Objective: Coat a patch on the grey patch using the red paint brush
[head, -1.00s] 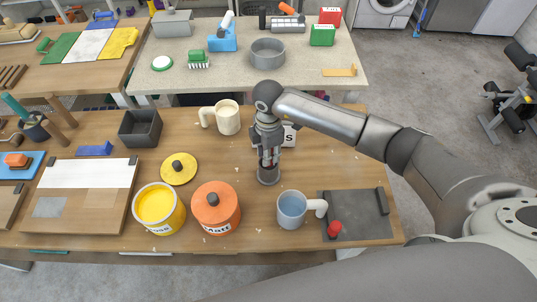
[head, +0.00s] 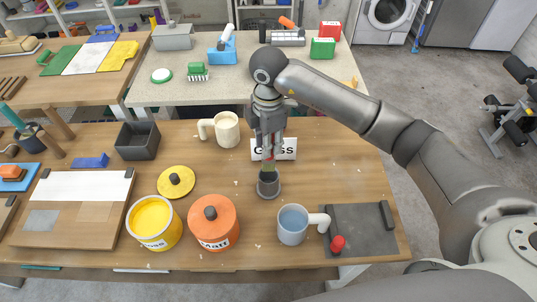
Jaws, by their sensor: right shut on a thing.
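My right gripper (head: 268,148) is shut on a slim thing with some red on it, which I take to be the red paint brush (head: 269,160). The fingers hide most of it. A greenish lower part of it stands over or in a small grey cup (head: 268,187); I cannot tell if it is clear of the rim. The grey patch (head: 42,219) is a small grey rectangle on the wooden board (head: 95,233) at the left. An open pot of yellow paint (head: 153,221) and an orange pot marked Matt (head: 214,222), with its lid on, stand between. My left gripper is not in view.
A yellow lid (head: 176,182) lies behind the pots. A GLOSS sign (head: 287,149) and a cream mug (head: 226,130) stand behind. A dark box (head: 137,141) is left.

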